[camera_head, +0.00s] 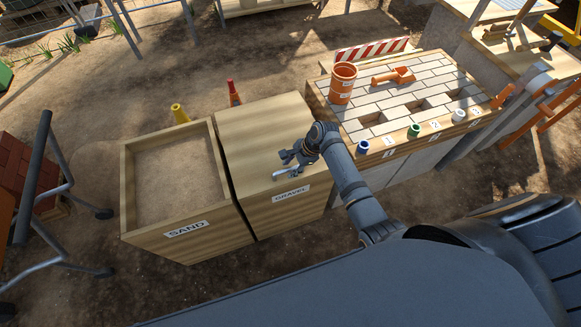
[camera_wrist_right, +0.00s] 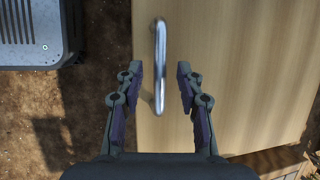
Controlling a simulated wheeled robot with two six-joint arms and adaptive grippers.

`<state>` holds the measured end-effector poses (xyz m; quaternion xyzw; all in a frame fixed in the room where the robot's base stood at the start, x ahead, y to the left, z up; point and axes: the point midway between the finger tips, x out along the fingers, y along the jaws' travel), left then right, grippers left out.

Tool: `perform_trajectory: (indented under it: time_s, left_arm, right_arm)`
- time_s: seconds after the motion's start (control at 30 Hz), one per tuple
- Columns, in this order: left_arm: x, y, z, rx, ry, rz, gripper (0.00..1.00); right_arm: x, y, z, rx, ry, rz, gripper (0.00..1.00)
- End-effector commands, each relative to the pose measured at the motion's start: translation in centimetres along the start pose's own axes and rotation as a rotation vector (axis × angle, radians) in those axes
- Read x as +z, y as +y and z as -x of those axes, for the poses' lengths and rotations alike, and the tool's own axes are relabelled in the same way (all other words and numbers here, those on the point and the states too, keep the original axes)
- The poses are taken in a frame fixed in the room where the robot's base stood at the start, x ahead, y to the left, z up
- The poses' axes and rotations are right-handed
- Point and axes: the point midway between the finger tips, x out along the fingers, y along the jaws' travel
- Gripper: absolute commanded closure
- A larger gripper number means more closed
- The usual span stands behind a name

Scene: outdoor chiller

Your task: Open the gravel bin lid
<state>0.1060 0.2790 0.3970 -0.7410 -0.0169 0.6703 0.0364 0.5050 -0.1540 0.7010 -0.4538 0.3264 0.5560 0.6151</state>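The gravel bin (camera_head: 291,208) stands in the middle of the head view with its flat wooden lid (camera_head: 262,130) shut. A metal bar handle (camera_head: 282,174) is on the lid near its front edge, partly covered by my right gripper. My right gripper (camera_head: 289,157) is over the handle. In the right wrist view, the open fingers of the gripper (camera_wrist_right: 160,88) are on either side of the handle (camera_wrist_right: 160,50), with a gap on both sides. Wood of the lid (camera_wrist_right: 230,70) fills the right of that view. My left gripper is not in view.
The open sand bin (camera_head: 128,190) adjoins the gravel bin on the left. A paved workbench (camera_head: 425,75) stands to the right with an orange bucket (camera_head: 342,84), a scoop (camera_head: 394,76) and several small coloured cups. Two small cones stand behind the bins.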

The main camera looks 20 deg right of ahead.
Motion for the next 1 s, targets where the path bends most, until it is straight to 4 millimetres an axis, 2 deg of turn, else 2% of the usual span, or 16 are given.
perform_trajectory:
  time_s: [0.27, 0.57, 1.0]
  left_arm:
    - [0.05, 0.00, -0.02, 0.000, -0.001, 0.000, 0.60]
    - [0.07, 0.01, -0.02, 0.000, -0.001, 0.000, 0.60]
    - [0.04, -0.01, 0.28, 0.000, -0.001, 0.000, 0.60]
  right_arm:
    - [0.03, 0.02, -0.30, 0.001, 0.000, 0.001, 0.63]
    - [0.01, 0.03, -0.28, 0.001, 0.000, 0.001, 1.00]
    - [0.12, -0.07, 0.03, 0.005, 0.000, -0.001, 1.00]
